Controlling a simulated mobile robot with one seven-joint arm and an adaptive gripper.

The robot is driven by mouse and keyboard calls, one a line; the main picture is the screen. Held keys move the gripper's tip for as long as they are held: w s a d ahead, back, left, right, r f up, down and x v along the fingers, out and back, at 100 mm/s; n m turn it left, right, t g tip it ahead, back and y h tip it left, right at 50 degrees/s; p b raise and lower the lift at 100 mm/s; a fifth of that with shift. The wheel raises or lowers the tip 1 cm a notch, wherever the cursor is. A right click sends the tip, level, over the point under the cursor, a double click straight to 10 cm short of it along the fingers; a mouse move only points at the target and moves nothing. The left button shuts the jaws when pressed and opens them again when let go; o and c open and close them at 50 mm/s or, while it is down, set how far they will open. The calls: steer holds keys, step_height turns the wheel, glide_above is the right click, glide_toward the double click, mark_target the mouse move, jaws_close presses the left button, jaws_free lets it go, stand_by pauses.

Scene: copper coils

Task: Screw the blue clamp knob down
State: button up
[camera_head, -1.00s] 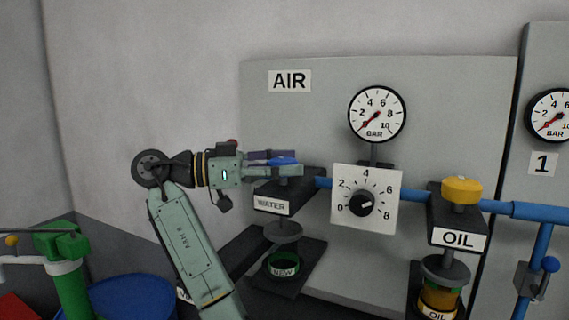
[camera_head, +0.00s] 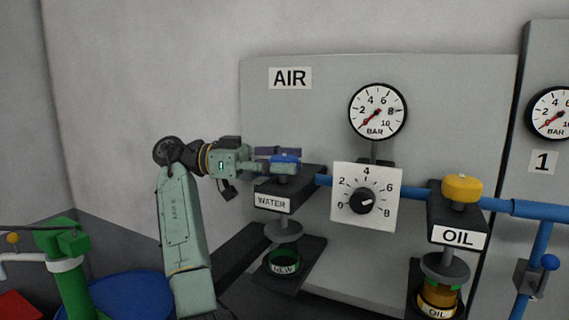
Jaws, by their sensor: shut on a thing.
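The blue clamp knob (camera_head: 287,157) sits on top of the black block labelled WATER (camera_head: 272,203). My gripper (camera_head: 285,160) reaches in from the left, level with the knob, and is shut on it, one finger behind and one in front. The fingers hide part of the knob. Below the WATER block, a grey round clamp plate (camera_head: 284,231) hangs above a dark cup with a green rim labelled NEW (camera_head: 284,263). A gap shows between plate and cup.
A dial (camera_head: 362,201) and a gauge (camera_head: 377,111) are close to the right of the knob. Further right are the OIL block (camera_head: 457,225) with its yellow knob (camera_head: 462,188) and a blue pipe (camera_head: 494,206). The wall left of the panel is clear.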

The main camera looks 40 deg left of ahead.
steer(key=o, duration=1.2)
steer(key=shift+d, duration=0.1)
steer(key=shift+t, duration=0.4)
